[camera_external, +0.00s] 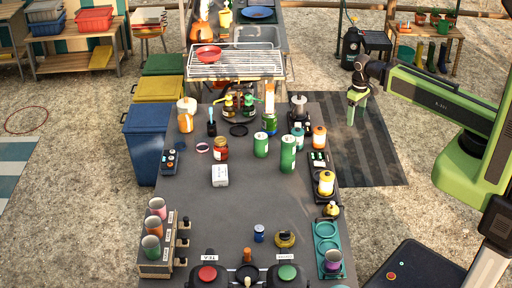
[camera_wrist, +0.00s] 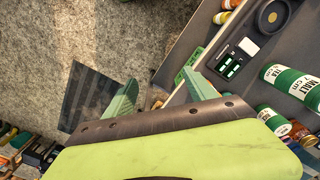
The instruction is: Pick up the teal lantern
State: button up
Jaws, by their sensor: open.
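A small teal object (camera_external: 298,138), perhaps the teal lantern, stands near the right edge of the grey table, beside the tall green can (camera_external: 288,154). It is too small and partly covered to be sure of its shape. I cannot make out a teal lantern in the wrist view. My gripper (camera_external: 357,105) is off the right side of the table, above the dark striped mat, apart from everything. In the wrist view my gripper (camera_wrist: 160,92) has its two green fingers spread with nothing between them.
A yellow lantern (camera_external: 325,184) and an orange jar (camera_external: 319,137) stand along the table's right edge. Green cans (camera_wrist: 290,82) and a black device (camera_wrist: 238,60) show in the wrist view. The grey table (camera_external: 215,228) has bare room in its middle front.

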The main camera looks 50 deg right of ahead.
dwell(0.4)
jog(key=shift+o, duration=1)
